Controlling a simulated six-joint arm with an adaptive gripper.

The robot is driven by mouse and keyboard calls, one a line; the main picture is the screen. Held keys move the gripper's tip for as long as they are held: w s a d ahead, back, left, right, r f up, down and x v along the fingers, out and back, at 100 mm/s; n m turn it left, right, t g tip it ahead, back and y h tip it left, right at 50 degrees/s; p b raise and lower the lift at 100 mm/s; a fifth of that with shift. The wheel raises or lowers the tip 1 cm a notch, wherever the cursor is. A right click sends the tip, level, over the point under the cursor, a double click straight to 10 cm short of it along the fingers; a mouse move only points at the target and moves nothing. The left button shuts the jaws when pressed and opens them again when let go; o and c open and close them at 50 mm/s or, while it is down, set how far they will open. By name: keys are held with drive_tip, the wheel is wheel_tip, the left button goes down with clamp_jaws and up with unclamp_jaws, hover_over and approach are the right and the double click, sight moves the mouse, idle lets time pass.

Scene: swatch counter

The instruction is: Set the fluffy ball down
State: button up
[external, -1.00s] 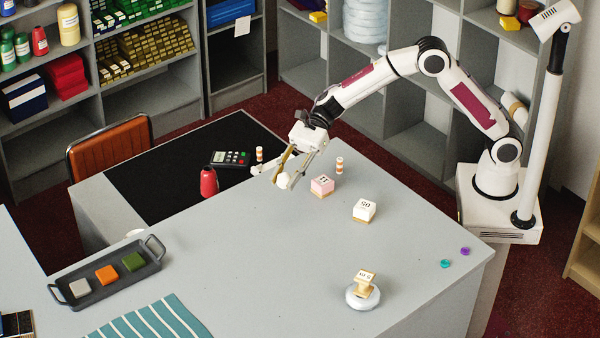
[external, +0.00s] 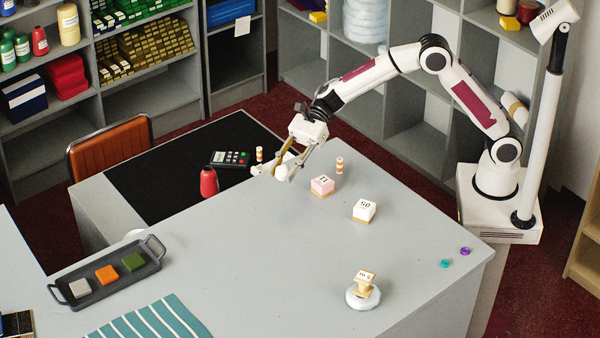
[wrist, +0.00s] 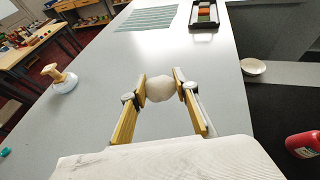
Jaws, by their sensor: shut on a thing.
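The fluffy ball (wrist: 161,89) is whitish and round. In the wrist view it sits between the two pads of my gripper (wrist: 160,87), which touch it on both sides. In the external view my gripper (external: 282,176) is low over the back edge of the grey counter (external: 245,260), near the black mat. The ball (external: 281,172) shows there partly covered by the fingers. I cannot tell whether it touches the counter.
A pink block (external: 322,186), a white block (external: 364,210) and a striped cylinder (external: 339,165) stand right of my gripper. A red bottle (external: 209,182) stands to its left. A tray (external: 75,305) with coloured blocks is at left. The counter's middle is clear.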

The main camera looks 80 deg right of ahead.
drive_tip(key=d+r+m+t, duration=0.1)
drive_tip(key=d+r, duration=0.1)
drive_tip(key=d, duration=0.6)
drive_tip(key=n+g+y, duration=0.1)
drive_tip(key=n+g, duration=0.4)
drive_tip(key=g, duration=0.1)
hover_over(367, 184)
wheel_tip(367, 184, down, 2)
drive_tip(key=shift+a, duration=0.1)
drive_tip(key=shift+f, duration=0.15)
drive_tip(key=shift+f, duration=3.05)
drive_tip(key=shift+f, duration=1.85)
